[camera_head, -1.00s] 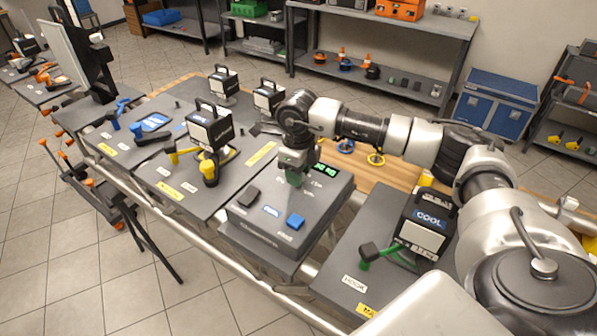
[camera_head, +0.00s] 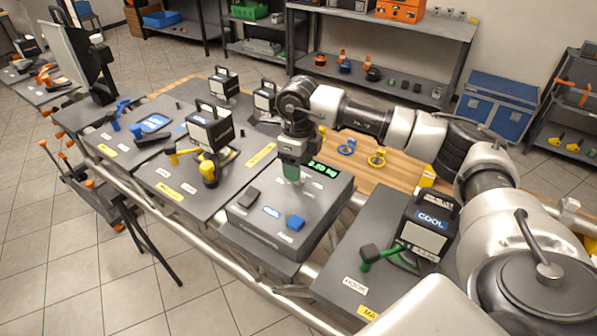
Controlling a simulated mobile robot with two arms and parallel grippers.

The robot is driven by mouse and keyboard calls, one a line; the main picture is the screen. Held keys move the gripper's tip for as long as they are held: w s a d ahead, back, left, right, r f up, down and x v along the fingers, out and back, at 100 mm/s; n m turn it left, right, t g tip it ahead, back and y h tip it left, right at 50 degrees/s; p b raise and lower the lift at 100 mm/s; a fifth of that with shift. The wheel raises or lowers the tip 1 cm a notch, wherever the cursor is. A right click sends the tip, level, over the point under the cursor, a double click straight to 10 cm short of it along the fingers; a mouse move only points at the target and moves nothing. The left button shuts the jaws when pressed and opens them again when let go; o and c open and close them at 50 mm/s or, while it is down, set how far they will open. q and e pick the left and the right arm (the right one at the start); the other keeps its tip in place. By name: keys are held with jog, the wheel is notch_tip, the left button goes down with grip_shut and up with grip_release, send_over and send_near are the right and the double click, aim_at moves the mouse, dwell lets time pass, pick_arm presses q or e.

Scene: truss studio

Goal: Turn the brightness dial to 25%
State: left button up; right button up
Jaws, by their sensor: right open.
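My right gripper (camera_head: 291,178) points down over the back part of the console. A green piece shows at its fingertips; I cannot tell whether it is part of the gripper or a thing below. No brightness dial can be made out; the gripper hides part of the console top. A lamp panel labelled COOL (camera_head: 424,238) stands to the right. My left gripper is not in view.
Similar lamps (camera_head: 209,131) and a yellow clamp (camera_head: 208,172) stand on the panels to the left. Shelves (camera_head: 380,88) and a blue cabinet (camera_head: 497,107) stand behind.

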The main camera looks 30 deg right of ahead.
notch_tip(320, 180, up, 8)
jog(key=b, duration=0.1)
jog(key=shift+r, duration=0.15)
dwell(0.5)
